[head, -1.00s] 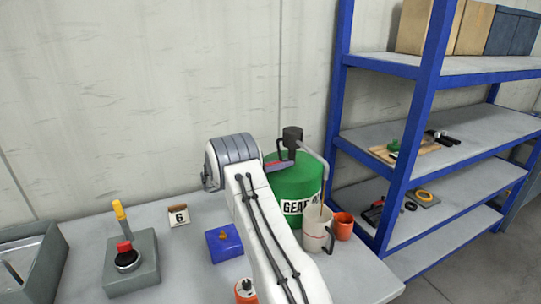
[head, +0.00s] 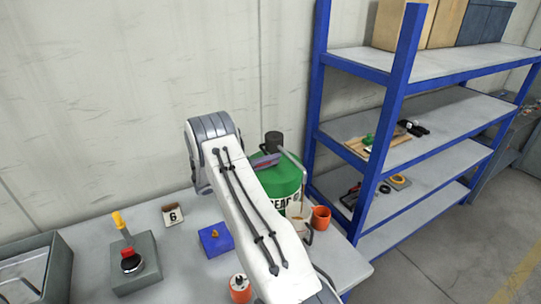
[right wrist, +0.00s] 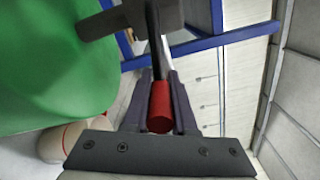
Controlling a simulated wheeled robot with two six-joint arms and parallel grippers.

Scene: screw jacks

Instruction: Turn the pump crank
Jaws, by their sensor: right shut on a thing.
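The green drum (head: 280,182) with a gear oil label stands at the back of the bench. Its dark pump head (head: 273,143) rises from the top, and a grey spout bends down to the right toward a white jug (head: 298,209). My right gripper (head: 266,160) is beside the pump above the drum, partly hidden by my own arm. In the right wrist view its fingers are shut on the red crank handle (right wrist: 160,108). The drum fills the left of that view, and the dark crank arm runs above the handle. My left gripper is not in view.
An orange cup (head: 320,218) stands right of the jug. A blue block (head: 215,240), a number 6 card (head: 173,215), an orange pot (head: 240,288) and a grey control box (head: 135,265) are on the bench. A blue shelf rack (head: 385,130) stands close on the right.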

